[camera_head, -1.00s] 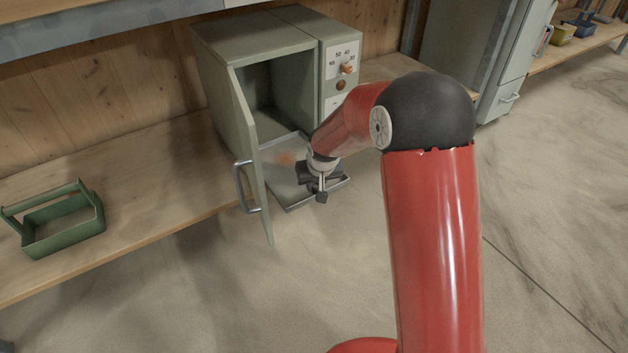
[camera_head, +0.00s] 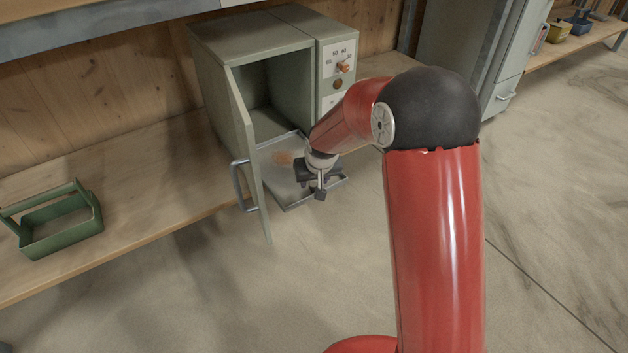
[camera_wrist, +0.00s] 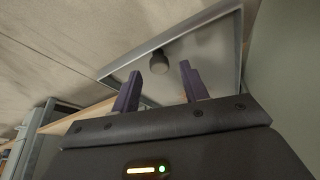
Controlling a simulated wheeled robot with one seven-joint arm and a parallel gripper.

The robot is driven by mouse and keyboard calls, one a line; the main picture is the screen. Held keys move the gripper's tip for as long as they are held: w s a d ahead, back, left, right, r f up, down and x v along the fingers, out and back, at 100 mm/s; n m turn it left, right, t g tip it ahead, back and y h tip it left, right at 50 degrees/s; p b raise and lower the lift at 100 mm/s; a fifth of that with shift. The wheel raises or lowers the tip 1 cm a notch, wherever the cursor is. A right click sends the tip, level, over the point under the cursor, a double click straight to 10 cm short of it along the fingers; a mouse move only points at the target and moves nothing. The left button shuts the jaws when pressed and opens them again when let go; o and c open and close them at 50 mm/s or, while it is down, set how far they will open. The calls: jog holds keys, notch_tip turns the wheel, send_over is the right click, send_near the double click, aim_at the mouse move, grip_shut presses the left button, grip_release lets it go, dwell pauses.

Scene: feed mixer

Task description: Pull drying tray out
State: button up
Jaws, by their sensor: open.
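The drying tray (camera_head: 283,178) is a shallow grey metal tray that sticks out of the front of the green-grey dryer cabinet (camera_head: 270,90). A small brown patch lies on it. My gripper (camera_head: 320,193) is over the tray's outer right part and hides some of it. In the wrist view my gripper (camera_wrist: 160,85) has its two dark fingers apart with a gap between them. A round dark knob (camera_wrist: 177,62) at the tray's edge (camera_wrist: 170,38) shows just beyond the fingertips. I cannot tell whether the fingers touch anything.
The cabinet door (camera_head: 250,150) with its curved handle (camera_head: 243,187) stands open left of the tray. A green carrier box (camera_head: 62,225) sits on the wooden bench (camera_head: 150,185) at the left. The floor in front of the tray is clear.

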jog(key=p+v, duration=0.1)
jog(key=v, duration=0.5)
jog(key=shift+r, duration=0.25)
jog(key=shift+s, duration=0.15)
jog(key=s+d+r+p, duration=0.3)
jog(key=s+d+r, duration=0.2)
jog(key=r, duration=0.6)
jog(key=s+d+r+m+p, duration=0.1)
jog(key=s+d+r+p, duration=0.1)
jog(key=s, duration=0.6)
jog(key=s+d+r+m+t+p, duration=0.1)
jog(key=s+d+r+p, duration=0.1)
jog(key=s+d+r, duration=0.3)
jog(key=s+d+r+m+h+p, duration=0.1)
jog(key=s+d+r+p, duration=0.2)
jog(key=s+r, duration=0.4)
jog(key=s, duration=0.4)
jog(key=shift+s+d+r, duration=0.2)
jog(key=shift+d, duration=0.2)
